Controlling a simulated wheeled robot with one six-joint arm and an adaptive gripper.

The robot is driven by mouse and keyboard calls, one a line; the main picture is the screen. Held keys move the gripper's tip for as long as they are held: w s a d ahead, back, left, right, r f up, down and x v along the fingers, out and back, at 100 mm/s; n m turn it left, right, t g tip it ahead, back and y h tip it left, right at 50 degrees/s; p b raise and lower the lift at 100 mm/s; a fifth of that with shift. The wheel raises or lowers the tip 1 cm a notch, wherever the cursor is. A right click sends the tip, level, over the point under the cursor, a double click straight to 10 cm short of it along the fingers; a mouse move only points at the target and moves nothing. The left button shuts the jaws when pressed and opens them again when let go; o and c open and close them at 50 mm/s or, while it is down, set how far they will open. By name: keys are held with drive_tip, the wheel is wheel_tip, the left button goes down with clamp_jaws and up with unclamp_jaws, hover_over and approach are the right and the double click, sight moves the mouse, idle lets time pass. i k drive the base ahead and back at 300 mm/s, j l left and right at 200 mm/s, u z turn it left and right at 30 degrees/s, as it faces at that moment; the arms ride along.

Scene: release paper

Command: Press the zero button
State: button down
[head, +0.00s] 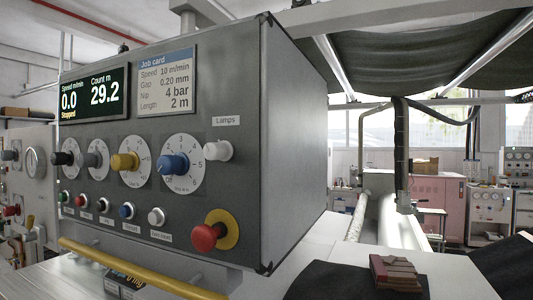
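A grey control box (285,120) fills the left and middle of the head view. Its lower row holds small push buttons: green (65,197), red (81,200), black (103,205), blue (126,211) and white (156,216). The small labels under them are too blurred to read surely, so I cannot tell for certain which is the zero button. The display (93,97) reads speed 0.0, "Stopped", and count 29.2 m. My gripper is not in view.
Above the buttons are black, grey, yellow (125,162) and blue (172,165) dial knobs and a white lamps knob (218,150). A red mushroom button (208,237) juts out lower right. A yellow rail (140,270) runs below the buttons. A job card (166,82) sits beside the display.

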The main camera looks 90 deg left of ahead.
sight(154, 218)
drive_tip(key=k+u, duration=0.15)
drive_tip(key=u, duration=2.55)
